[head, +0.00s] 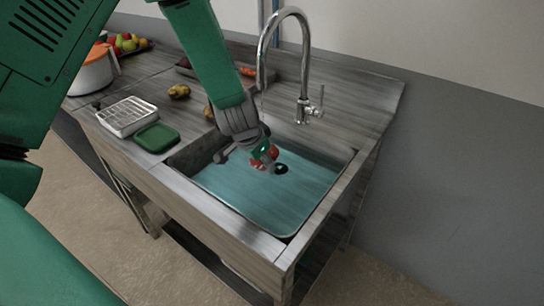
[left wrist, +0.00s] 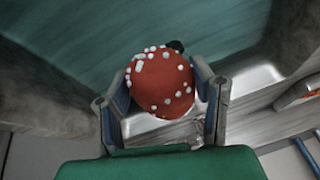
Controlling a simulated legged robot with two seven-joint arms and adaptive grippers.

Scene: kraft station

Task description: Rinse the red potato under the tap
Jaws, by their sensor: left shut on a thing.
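The red potato (head: 259,163) is held low inside the sink (head: 318,203), above its teal-looking bottom. My left gripper (head: 266,155) is shut on it. In the left wrist view the potato (left wrist: 161,84) sits between the two fingers, with many small white specks on its surface; I cannot tell if they are water drops. The chrome tap (head: 304,65) stands behind the sink, its curved spout ending above and behind my gripper. My arm partly hides the area under the spout, and I cannot make out a water stream. My right gripper is not in view.
A black drain (head: 281,169) lies just right of the potato. A green sponge-like block (head: 156,138) and a metal rack (head: 127,116) sit left of the sink. Brown potatoes (head: 179,91), a white pot (head: 93,72) and a fruit tray (head: 128,43) stand farther back. The sink's right side is clear.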

